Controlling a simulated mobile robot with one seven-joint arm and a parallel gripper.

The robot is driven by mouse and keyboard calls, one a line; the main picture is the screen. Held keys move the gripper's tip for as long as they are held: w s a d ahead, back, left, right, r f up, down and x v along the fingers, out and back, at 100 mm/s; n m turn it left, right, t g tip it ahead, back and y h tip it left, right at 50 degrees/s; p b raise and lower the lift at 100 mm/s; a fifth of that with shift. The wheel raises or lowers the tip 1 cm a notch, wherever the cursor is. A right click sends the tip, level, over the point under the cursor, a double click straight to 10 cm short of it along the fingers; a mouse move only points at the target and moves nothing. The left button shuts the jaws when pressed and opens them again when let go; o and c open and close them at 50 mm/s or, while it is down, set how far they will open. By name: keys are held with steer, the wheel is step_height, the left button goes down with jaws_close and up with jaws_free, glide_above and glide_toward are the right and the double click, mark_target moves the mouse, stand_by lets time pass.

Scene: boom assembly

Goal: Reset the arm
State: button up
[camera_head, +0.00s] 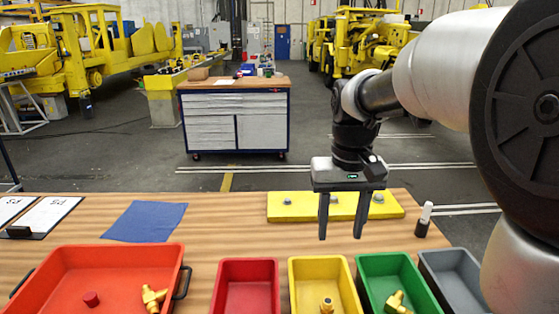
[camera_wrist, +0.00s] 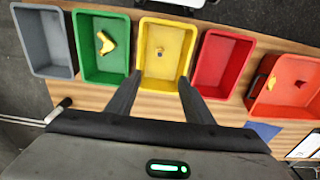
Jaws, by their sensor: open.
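My gripper (camera_head: 341,238) hangs above the wooden table (camera_head: 231,226), fingers pointing down. The two fingers are apart with nothing between them. In the wrist view the fingers (camera_wrist: 158,90) point toward the yellow bin (camera_wrist: 177,72). My arm comes in from the right of the head view.
Red (camera_head: 226,290), yellow (camera_head: 320,262), green (camera_head: 374,262) and grey (camera_head: 446,260) bins line the front edge. The yellow bin holds a small fitting (camera_head: 327,305), the green bin a brass elbow (camera_head: 396,302). An orange-red tray (camera_head: 130,258) holds parts. A yellow bar (camera_head: 300,207) lies behind.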

steer(key=s+r+t+p, duration=0.2)
steer(key=s+r, duration=0.1)
steer(key=s, duration=0.5)
steer(key=s+r+t+p, duration=0.2)
steer(key=s+t, duration=0.1)
steer(key=s, duration=0.5)
steer(key=shift+s+r, duration=0.25)
steer(key=shift+r, duration=0.15)
